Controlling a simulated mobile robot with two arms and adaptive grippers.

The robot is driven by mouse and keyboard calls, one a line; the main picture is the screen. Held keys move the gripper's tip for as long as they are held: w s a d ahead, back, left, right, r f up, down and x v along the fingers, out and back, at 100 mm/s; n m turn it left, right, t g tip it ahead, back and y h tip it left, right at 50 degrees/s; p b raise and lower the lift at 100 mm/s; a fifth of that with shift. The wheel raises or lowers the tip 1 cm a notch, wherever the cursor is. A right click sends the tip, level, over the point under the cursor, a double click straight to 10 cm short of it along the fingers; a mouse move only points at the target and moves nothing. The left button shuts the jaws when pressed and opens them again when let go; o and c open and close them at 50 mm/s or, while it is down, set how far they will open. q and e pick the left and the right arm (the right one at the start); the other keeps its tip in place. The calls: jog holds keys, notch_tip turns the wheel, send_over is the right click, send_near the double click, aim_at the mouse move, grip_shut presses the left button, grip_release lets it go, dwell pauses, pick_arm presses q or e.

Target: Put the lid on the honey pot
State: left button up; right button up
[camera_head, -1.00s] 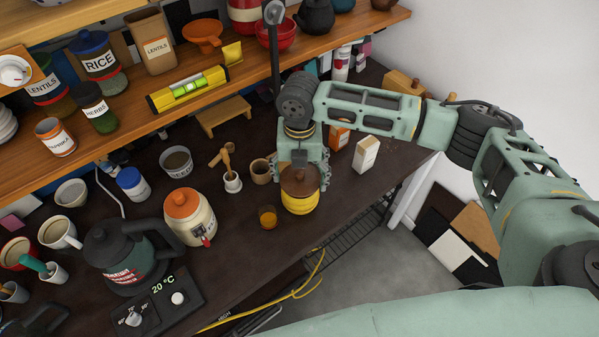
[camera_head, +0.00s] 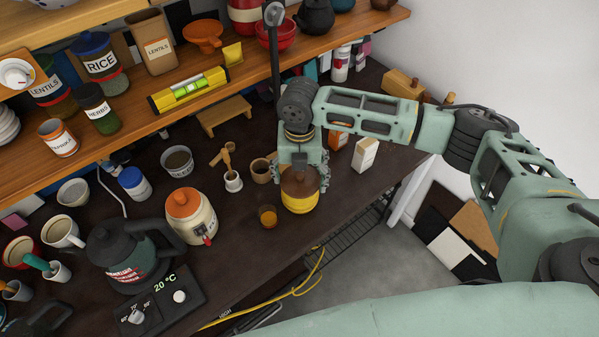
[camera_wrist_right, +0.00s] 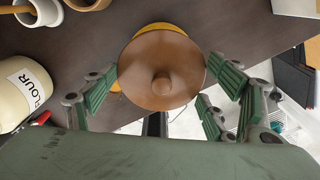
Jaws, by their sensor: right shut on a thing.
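The honey pot (camera_head: 300,203) is a yellow pot near the front edge of the dark counter. The brown round lid (camera_head: 301,181) with a small knob is over the pot's mouth. I cannot tell whether it rests on the rim or hovers just above. In the right wrist view the lid (camera_wrist_right: 161,68) covers most of the pot, with yellow (camera_wrist_right: 165,27) showing past its upper edge and at its left. My right gripper (camera_head: 302,180) points down with its fingers around the lid, shut on it. My left gripper is not clearly visible.
An orange glass (camera_head: 267,217) stands just left of the pot. A flour jar (camera_head: 190,218), a mortar (camera_head: 233,183) and a wooden cup (camera_head: 261,171) are nearby. A white box (camera_head: 365,154) stands to the right. The wooden shelf (camera_head: 290,55) runs behind.

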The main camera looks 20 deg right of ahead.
jog(key=shift+f, duration=0.6)
dwell(0.9)
jog(key=o, duration=1.2)
jog(key=shift+r, duration=0.15)
notch_tip(320, 180, up, 12)
jog(key=shift+f, duration=0.1)
jog(key=shift+a+f, duration=0.1)
